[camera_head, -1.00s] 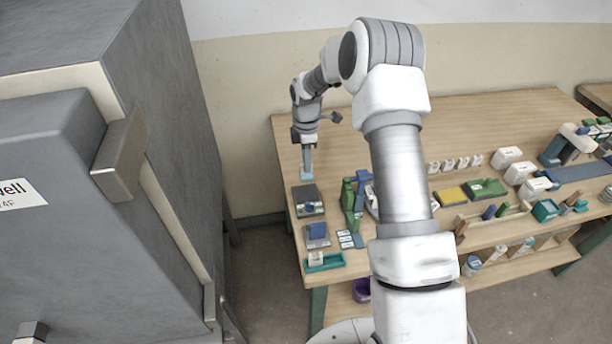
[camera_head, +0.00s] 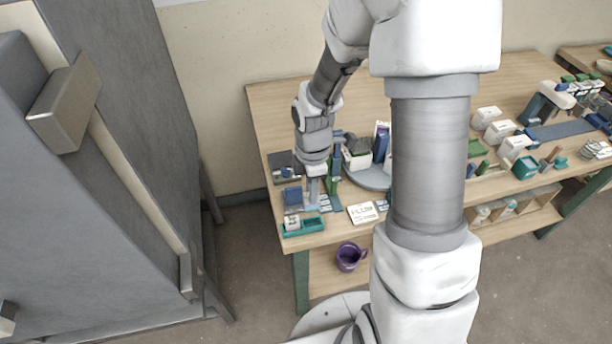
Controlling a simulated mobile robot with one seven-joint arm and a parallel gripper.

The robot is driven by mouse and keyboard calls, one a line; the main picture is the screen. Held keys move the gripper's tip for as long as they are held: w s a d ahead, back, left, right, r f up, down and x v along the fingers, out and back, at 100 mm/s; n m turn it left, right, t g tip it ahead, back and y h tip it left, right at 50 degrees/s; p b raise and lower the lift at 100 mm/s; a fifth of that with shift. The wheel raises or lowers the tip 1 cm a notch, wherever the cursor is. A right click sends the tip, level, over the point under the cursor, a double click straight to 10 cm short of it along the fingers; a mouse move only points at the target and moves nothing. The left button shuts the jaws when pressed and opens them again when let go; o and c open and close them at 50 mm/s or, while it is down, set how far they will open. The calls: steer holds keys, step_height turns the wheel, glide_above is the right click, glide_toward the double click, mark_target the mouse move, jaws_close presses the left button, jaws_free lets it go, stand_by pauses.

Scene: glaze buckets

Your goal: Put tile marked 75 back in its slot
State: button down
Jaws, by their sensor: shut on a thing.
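My gripper (camera_head: 313,190) points down over the near left part of the workbench. It is shut on a small pale blue tile (camera_head: 311,208), which is mostly hidden and whose mark I cannot read. Just to the right of the gripper are several small pale tiles with dark marks (camera_head: 325,203), too small to read. I cannot make out an empty slot, nor whether the held tile touches anything below it.
A teal tray (camera_head: 304,227) with a white block (camera_head: 291,222) lies at the bench's near left edge. A blue block (camera_head: 292,197) stands left of the gripper. A grey round stand (camera_head: 368,178) is to the right, and a white sign (camera_head: 362,213) is in front of it.

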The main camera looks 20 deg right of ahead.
steer(key=shift+s+f, duration=0.15)
steer(key=shift+s, duration=0.2)
steer(key=shift+f+b, duration=2.8)
steer(key=shift+f, duration=0.55)
steer(key=shift+f, duration=0.35)
steer(key=c, duration=0.7)
jaws_free()
steer(key=shift+c, duration=0.2)
steer(key=shift+r, duration=0.1)
step_height(320, 180, up, 7)
steer(key=p, duration=0.6)
